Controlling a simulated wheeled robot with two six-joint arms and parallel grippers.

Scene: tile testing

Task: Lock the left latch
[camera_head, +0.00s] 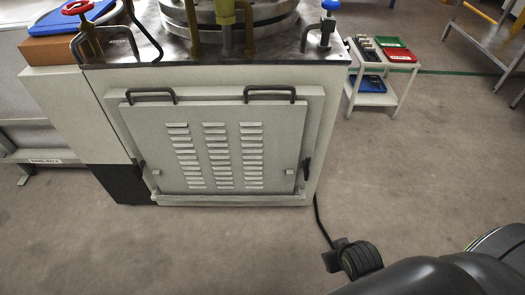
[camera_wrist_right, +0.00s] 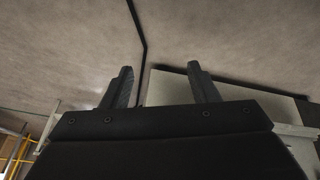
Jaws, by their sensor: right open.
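A light grey louvred panel (camera_head: 218,148) covers the front of a cream machine. A small dark left latch (camera_head: 141,168) sits at the panel's lower left edge, and a similar right latch (camera_head: 306,168) at its lower right edge. Both look roughly upright, but they are too small to tell if they are locked. My right gripper (camera_head: 338,252) is low at the right, over the floor and apart from the machine. In the right wrist view it (camera_wrist_right: 161,80) is open, with nothing between its fingers. My left gripper is in neither view.
Two dark handles (camera_head: 151,95) (camera_head: 269,93) stick out at the panel's top. A black cable (camera_head: 318,220) runs along the floor by the machine's right side. A small cart (camera_head: 376,98) with trays stands at the right. The floor before the panel is clear.

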